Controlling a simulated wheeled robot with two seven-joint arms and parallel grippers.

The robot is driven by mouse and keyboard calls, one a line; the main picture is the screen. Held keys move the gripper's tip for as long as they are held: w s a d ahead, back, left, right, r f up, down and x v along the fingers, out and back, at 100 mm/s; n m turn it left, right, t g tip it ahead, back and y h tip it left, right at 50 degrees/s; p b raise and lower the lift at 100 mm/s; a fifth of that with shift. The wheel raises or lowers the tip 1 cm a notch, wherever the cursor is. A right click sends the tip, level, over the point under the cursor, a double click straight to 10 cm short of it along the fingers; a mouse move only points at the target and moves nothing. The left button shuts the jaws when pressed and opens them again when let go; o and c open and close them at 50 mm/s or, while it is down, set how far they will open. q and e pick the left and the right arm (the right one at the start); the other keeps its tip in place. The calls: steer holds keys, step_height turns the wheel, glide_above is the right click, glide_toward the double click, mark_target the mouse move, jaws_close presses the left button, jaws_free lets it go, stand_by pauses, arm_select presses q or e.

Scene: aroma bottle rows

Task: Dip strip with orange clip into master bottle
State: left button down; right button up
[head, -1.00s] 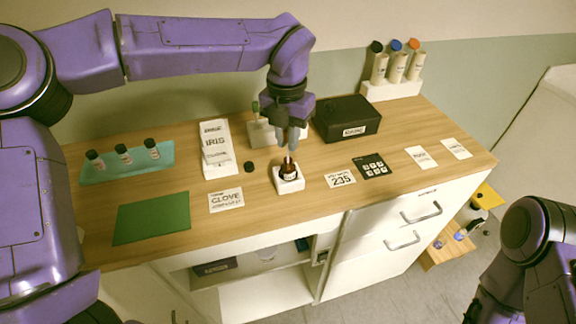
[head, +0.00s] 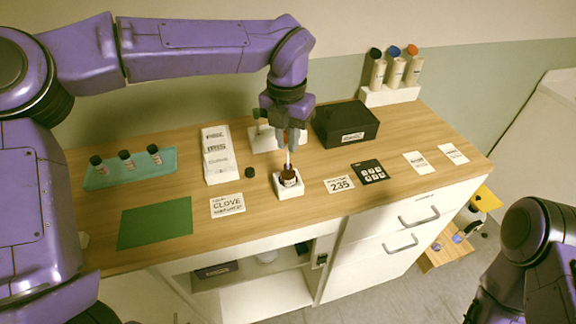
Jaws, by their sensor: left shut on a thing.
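My left gripper (head: 289,140) points down over the front middle of the table and is shut on a thin pale strip (head: 288,158). The strip hangs below the fingers, and its lower end meets the mouth of the dark brown bottle (head: 288,177). How deep it reaches inside is hidden. The bottle stands upright in a small white holder (head: 289,191). The fingers cover the strip's upper end, and I cannot make out the clip's colour. My right gripper is out of view; only part of that arm shows at lower right.
A dark cap (head: 249,172) lies left of the holder. A white stand (head: 262,138) is close behind the gripper, with a black box (head: 346,123) to its right. Labelled cards, a green mat (head: 155,223) and a teal tray (head: 130,180) with small bottles lie around.

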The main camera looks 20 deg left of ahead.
arm_select(q)
steer(key=shift+r+p, duration=2.25)
steer(key=shift+r, duration=0.6)
steer(key=shift+f, duration=0.1)
